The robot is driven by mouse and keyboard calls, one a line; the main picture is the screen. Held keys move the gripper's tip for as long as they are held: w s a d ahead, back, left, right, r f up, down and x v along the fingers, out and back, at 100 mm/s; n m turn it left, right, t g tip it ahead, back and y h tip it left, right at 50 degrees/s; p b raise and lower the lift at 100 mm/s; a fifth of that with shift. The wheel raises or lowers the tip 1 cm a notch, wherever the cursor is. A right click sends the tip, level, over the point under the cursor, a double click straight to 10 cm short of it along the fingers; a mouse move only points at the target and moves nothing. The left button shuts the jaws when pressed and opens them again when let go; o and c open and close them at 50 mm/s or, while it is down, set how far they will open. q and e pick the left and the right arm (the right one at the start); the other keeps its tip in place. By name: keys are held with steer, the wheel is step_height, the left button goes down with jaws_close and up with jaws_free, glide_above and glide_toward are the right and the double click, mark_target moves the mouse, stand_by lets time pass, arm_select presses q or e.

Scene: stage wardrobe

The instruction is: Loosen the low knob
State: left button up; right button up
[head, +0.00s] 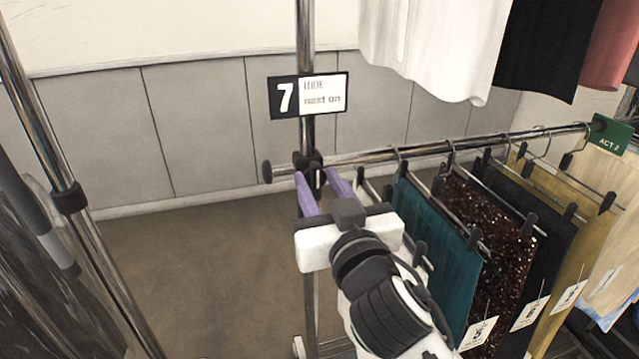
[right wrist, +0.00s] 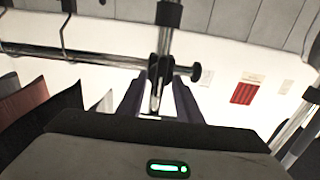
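A black clamp (head: 310,162) joins the chrome upright post (head: 306,45) to the low garment rail (head: 360,157). A small dark knob (head: 317,181) appears on the clamp's near side, partly hidden by my gripper. My right gripper (head: 316,175) has two purple fingers, spread apart, with tips at the clamp, one on each side of the knob. I cannot tell whether they touch it. In the right wrist view the open fingers (right wrist: 160,80) have the post and clamp (right wrist: 161,62) between them. My left gripper is not in view.
Several garments hang on the low rail, including a teal one (head: 437,240), right beside my right gripper. A black end cap (head: 267,171) sticks out left of the clamp. A "7" sign (head: 307,95) hangs above. Another chrome post (head: 45,130) stands left. Bare floor (head: 200,260) lies between.

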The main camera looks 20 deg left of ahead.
steer(key=c, duration=0.5)
steer(key=shift+o, duration=0.2)
steer(key=n+p, duration=0.2)
steer(key=n, duration=0.1)
steer(key=shift+a+r+n+p, duration=0.1)
steer(key=shift+n+p, duration=0.2)
steer(key=shift+p, duration=0.1)
steer(key=n+p, duration=0.1)
steer(key=n, duration=0.2)
steer(key=shift+s+n, duration=0.1)
steer(key=shift+n, duration=0.2)
steer(key=n, duration=0.5)
steer(key=shift+a+f+n+p, duration=0.15)
steer(key=shift+f+n+p, duration=0.15)
steer(key=shift+f+p, duration=0.05)
steer(key=n, duration=0.5)
steer(key=shift+s+f, duration=0.1)
steer(key=shift+f, duration=0.05)
